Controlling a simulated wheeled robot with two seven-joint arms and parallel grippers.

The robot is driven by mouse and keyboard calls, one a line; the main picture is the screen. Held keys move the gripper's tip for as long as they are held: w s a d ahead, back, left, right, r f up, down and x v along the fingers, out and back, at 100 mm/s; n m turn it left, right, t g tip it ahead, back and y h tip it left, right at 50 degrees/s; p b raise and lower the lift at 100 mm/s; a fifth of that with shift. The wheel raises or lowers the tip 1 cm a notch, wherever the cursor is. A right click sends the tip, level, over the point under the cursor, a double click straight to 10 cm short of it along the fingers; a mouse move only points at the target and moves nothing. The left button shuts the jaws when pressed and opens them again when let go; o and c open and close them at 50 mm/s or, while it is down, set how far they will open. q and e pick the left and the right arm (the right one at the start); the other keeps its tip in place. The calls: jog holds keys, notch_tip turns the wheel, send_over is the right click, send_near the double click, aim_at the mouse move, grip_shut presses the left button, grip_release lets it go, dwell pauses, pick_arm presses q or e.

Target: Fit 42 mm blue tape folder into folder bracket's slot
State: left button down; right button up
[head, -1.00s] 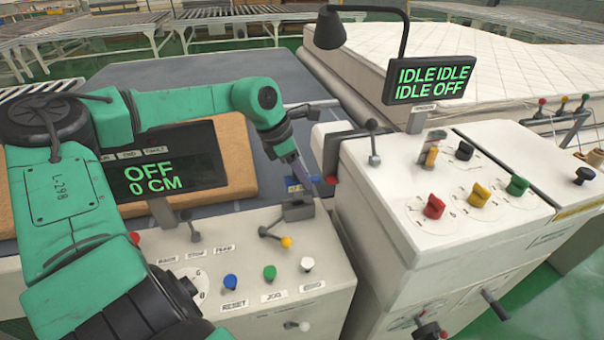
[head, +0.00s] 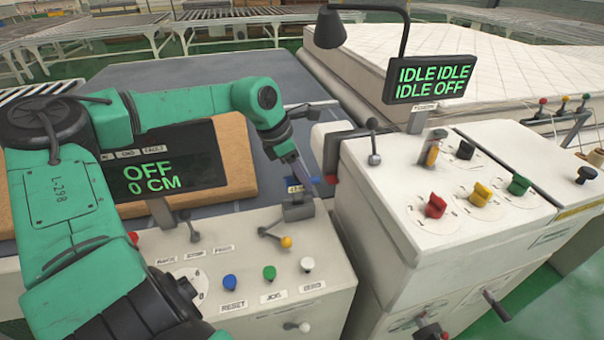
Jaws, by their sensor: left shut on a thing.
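The blue tape folder (head: 294,186) is a small blue piece with a pale label. It shows at the back edge of the left console, beside the fingers of my left gripper (head: 302,181). My left gripper points down and is shut on the folder. A grey block that looks like the folder bracket (head: 298,208) stands on the console top directly below. The fingers hide part of the folder, and I cannot tell whether it touches the slot. My right gripper is not in view.
The left console (head: 250,249) carries a yellow-tipped lever (head: 286,241) just below the bracket, and several knobs. A display reading OFF, 0 CM (head: 165,165) stands left. The right machine (head: 400,190), with a black-knobbed lever (head: 373,140), stands close to the gripper's right. A mattress (head: 500,60) lies behind.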

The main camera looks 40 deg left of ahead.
pick_arm(q)
jog(key=shift+f+b, duration=0.8)
jog(key=shift+f, duration=0.2)
jog(key=shift+d+f, duration=0.2)
jog(key=shift+s+d+f+b, duration=0.15)
jog(key=shift+f+b, duration=0.1)
jog(key=shift+b, duration=0.1)
jog(key=shift+r+p, duration=0.35)
jog(key=shift+r, duration=0.05)
jog(key=shift+a+r, duration=0.25)
jog(key=shift+r, duration=0.1)
jog(key=shift+a+r, duration=0.15)
jog(key=shift+a, duration=0.05)
jog(key=shift+d+r, duration=0.1)
jog(key=shift+d, duration=0.05)
jog(key=shift+p, duration=0.3)
